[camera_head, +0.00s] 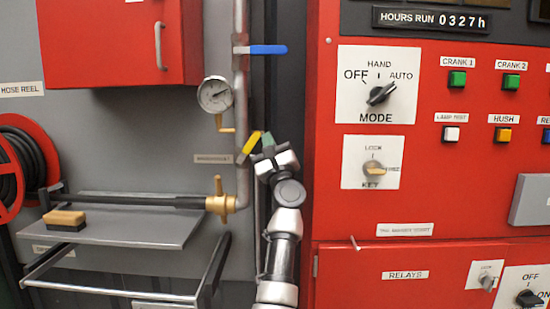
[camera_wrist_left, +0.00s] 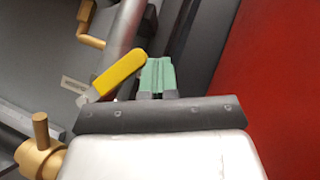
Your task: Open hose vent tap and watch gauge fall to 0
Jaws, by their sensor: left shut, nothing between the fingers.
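The round white gauge (camera_head: 215,94) is on the grey pipe; its needle points right and slightly up, and its numbers are too small to read. A small brass tap (camera_head: 224,126) hangs below it and also shows in the left wrist view (camera_wrist_left: 90,26). A yellow lever (camera_head: 249,147) slants beside the pipe, by the green fingertips of my left gripper (camera_head: 268,140). In the left wrist view the lever (camera_wrist_left: 118,75) is just left of the shut, empty fingers (camera_wrist_left: 157,76); contact cannot be told. A brass hose fitting (camera_head: 221,200) sits lower. I cannot tell which is the vent tap.
A blue lever (camera_head: 262,49) lies level higher on the pipe. A grey shelf (camera_head: 130,232) holds a brush (camera_head: 65,220) and the hose end. A red hose reel (camera_head: 30,155) is at left. The red control panel (camera_head: 330,220) stands close right of my left arm.

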